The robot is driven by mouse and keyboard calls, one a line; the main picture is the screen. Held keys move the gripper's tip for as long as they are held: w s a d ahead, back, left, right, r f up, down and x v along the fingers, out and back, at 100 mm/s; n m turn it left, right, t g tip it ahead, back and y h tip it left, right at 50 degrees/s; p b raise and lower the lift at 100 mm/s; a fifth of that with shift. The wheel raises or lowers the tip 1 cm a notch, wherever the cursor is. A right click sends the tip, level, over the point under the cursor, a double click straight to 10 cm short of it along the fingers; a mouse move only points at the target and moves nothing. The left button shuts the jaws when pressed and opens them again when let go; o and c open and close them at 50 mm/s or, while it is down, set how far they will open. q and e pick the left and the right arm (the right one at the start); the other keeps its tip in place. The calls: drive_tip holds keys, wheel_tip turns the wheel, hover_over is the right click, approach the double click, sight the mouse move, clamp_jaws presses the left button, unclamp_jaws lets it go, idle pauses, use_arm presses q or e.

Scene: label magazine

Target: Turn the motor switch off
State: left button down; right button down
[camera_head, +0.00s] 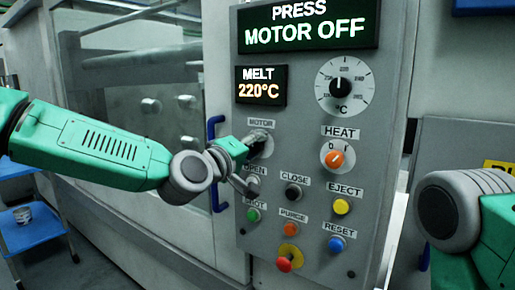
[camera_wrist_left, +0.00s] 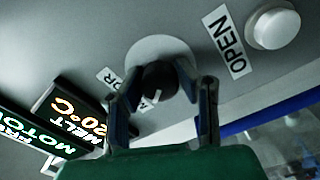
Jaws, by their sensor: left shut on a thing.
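The motor switch (camera_head: 264,146) is a dark round knob on a pale disc, below the MOTOR label on the grey control panel. My left gripper (camera_head: 252,158) reaches it from the left and partly hides it in the head view. In the left wrist view the black knob (camera_wrist_left: 160,82), with a white pointer mark, sits between the two fingers of my left gripper (camera_wrist_left: 160,92), which are shut on it. My right gripper is out of view.
The white OPEN button (camera_head: 253,184) is close below the gripper. The black CLOSE button (camera_head: 293,192), the orange HEAT knob (camera_head: 334,159) and several coloured buttons are around it. A blue handle (camera_head: 214,165) stands just left of the panel. A blue cart (camera_head: 38,236) is at lower left.

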use_arm(q)
drive_tip(key=shift+s+d+f, duration=0.1)
drive_tip(key=shift+f, duration=0.45)
drive_tip(key=c, duration=1.4)
unclamp_jaws()
drive_tip(key=shift+c, duration=0.2)
drive_tip(key=shift+o, duration=1.3)
drive_tip(key=shift+a+r, duration=0.3)
drive_tip(key=v, duration=1.2)
drive_tip(key=shift+f, duration=0.1)
